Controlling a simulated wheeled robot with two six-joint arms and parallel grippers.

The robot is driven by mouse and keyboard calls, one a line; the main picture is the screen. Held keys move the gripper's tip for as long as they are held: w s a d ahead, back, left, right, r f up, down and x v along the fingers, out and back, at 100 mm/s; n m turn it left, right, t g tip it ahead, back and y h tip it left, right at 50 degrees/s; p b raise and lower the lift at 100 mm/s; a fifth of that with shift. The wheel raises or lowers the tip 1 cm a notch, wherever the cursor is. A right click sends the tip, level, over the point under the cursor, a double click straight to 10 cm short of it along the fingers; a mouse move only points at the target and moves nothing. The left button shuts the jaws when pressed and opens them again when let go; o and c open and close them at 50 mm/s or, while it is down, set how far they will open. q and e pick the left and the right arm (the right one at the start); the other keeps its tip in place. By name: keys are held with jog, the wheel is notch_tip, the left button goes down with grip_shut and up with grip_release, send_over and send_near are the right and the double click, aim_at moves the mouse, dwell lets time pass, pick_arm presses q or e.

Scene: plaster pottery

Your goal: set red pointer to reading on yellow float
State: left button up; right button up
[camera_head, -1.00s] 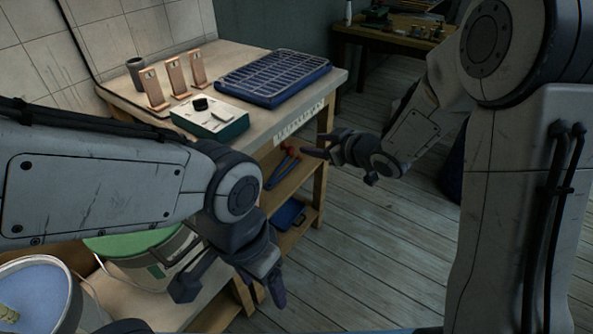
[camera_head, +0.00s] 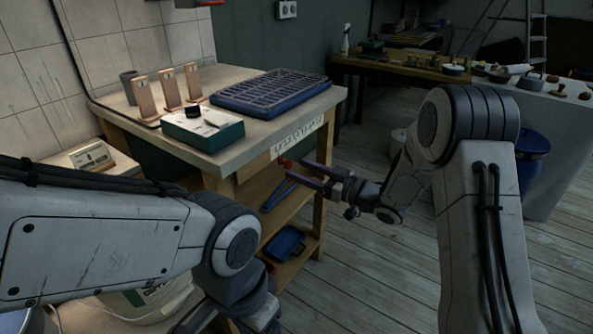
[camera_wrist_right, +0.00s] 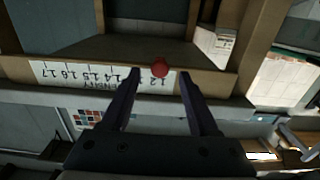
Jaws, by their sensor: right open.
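The red pointer (camera_wrist_right: 160,67) shows as a round red knob at the lower-numbered end of the white density scale (camera_wrist_right: 85,78) in the right wrist view. In the head view the red pointer (camera_head: 284,162) is just below the scale strip (camera_head: 299,138) on the bench's front edge. My right gripper (camera_wrist_right: 160,72) is open, with its fingertips on either side of the knob in the picture; contact is not clear. It also shows in the head view (camera_head: 296,167). My left gripper (camera_head: 235,318) is cut off at the bottom edge. The yellow float is not visible now.
A teal box (camera_head: 203,135), several copper-coloured stands (camera_head: 145,97) and a blue gridded tray (camera_head: 268,98) sit on the bench. A small display (camera_head: 90,156) is at left. Blue-handled tools hang below the bench edge. Open floor lies at right.

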jog(key=shift+x, duration=1.05)
jog(key=shift+c, duration=0.3)
grip_shut()
dwell(0.4)
